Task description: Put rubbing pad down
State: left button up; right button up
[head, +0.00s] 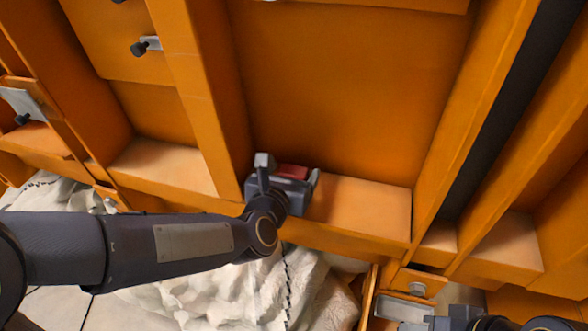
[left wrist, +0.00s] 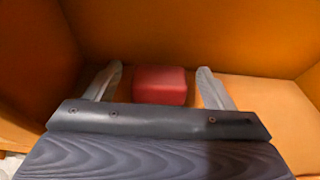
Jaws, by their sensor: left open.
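The rubbing pad (left wrist: 160,86) is a small red block. In the left wrist view it rests on an orange ledge between the two fingers of my left gripper (left wrist: 160,88), with a gap on each side. In the head view the pad (head: 292,171) shows as a red patch at my left gripper (head: 288,176), partly hidden by the gripper body. My left gripper is open around the pad. My right gripper (head: 402,310) shows at the bottom right of the head view; its finger state is unclear.
The orange ledge (head: 365,205) is bounded by upright orange ribs (head: 205,90) and a back panel. Free ledge lies to the right of the pad. Crumpled white material (head: 225,290) lies below. A black strip (head: 500,110) runs at the right.

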pick_arm(q)
jog(key=v, duration=1)
jog(key=s+a+f+m+g, duration=0.4)
jog(key=s+a+m, duration=0.4)
jog(key=m, duration=0.7)
jog(key=s+a+f+m+g+y, duration=0.1)
jog(key=s+a+f+m+g, duration=0.4)
jog(key=s+a+m, duration=0.4)
jog(key=s+f+m+p, duration=0.1)
jog(key=s+m, duration=0.1)
jog(key=m, duration=0.4)
jog(key=shift+f+m+g, duration=0.15)
jog(key=shift+m+g, duration=0.15)
jog(key=shift+m, duration=0.1)
